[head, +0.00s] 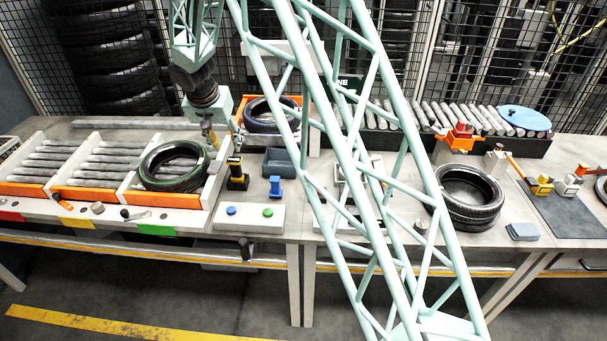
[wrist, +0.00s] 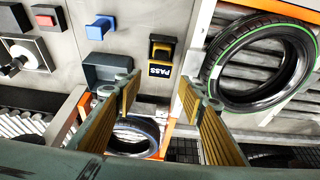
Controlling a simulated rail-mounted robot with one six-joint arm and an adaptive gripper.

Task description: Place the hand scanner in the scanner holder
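My gripper (head: 222,138) is above the back of the bench, just behind a black and yellow upright piece (head: 237,172). In the wrist view my gripper (wrist: 158,92) has its two yellow-padded fingers wide apart with nothing between them. The black and yellow piece also shows in the wrist view (wrist: 162,47), with a PASS label on it, beyond the fingertips. A small orange and black tool (head: 62,200) lies on the front ledge of the left rack. I cannot tell for sure which piece is the hand scanner or which is the scanner holder.
A blue piece (head: 275,187) stands right of the black and yellow one, before a grey bin (head: 279,162). A green-ringed tyre (head: 173,166) lies on the left rack, a blue-ringed tyre (head: 264,116) behind. Stacked tyres (head: 467,197) stand right. A button panel (head: 249,217) is in front.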

